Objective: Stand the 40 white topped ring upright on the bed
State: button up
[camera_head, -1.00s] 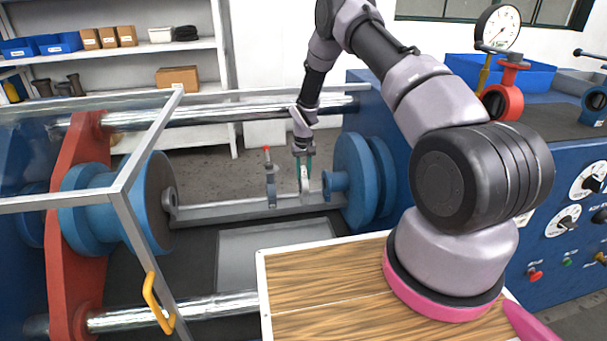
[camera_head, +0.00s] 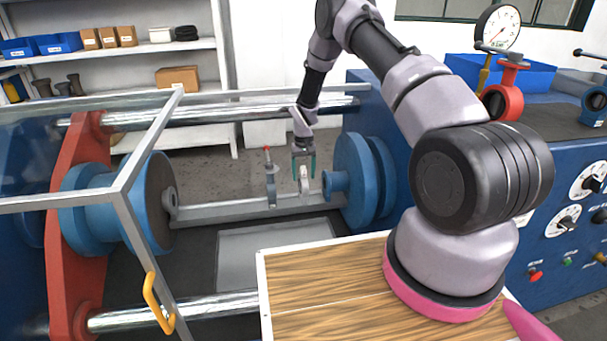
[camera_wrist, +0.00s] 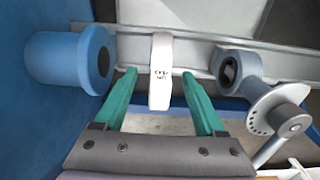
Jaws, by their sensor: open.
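The white topped ring (camera_wrist: 160,72) stands on edge on the grey bed (camera_head: 220,208), seen edge-on in the wrist view with small dark marking on its white rim; the number is too small to read surely. It also shows in the head view (camera_head: 304,180), upright. My gripper (camera_head: 304,164) is above it with its teal fingers open. In the wrist view my gripper (camera_wrist: 159,76) has one finger on each side of the ring, with gaps between, not touching it.
A blue flanged nozzle (camera_wrist: 72,62) is left of the ring in the wrist view. A grey valve with a lever and notched plate (camera_wrist: 280,112) is on the right; it stands beside the ring in the head view (camera_head: 270,183). Blue discs and steel bars (camera_head: 200,112) surround the bed.

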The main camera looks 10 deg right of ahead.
notch_tip(320, 180, up, 11)
jog(key=shift+f, duration=0.1)
dwell(0.7)
jog(key=s+d+r+m+t, duration=0.1)
jog(key=s+r, duration=0.3)
jog(key=r, duration=0.6)
jog(key=s+d+r+t+y, duration=0.1)
jog(key=s+r, duration=0.2)
jog(key=r, duration=0.7)
jog(key=s+d+r+m+t, duration=0.15)
jog(key=s+r, duration=0.25)
jog(key=r, duration=0.5)
jog(key=s+r+t, duration=0.1)
jog(key=s+r, duration=0.3)
jog(key=s, duration=0.5)
jog(key=s+d+r+m+t, duration=0.1)
jog(key=s+r, duration=0.3)
jog(key=s, duration=0.5)
jog(key=s+d+r+t+y, duration=0.1)
jog(key=s+r, duration=0.2)
jog(key=s, duration=0.6)
jog(key=shift+d+r+m+t, duration=0.15)
jog(key=shift+r+m+t, duration=0.2)
jog(key=shift+r, duration=0.05)
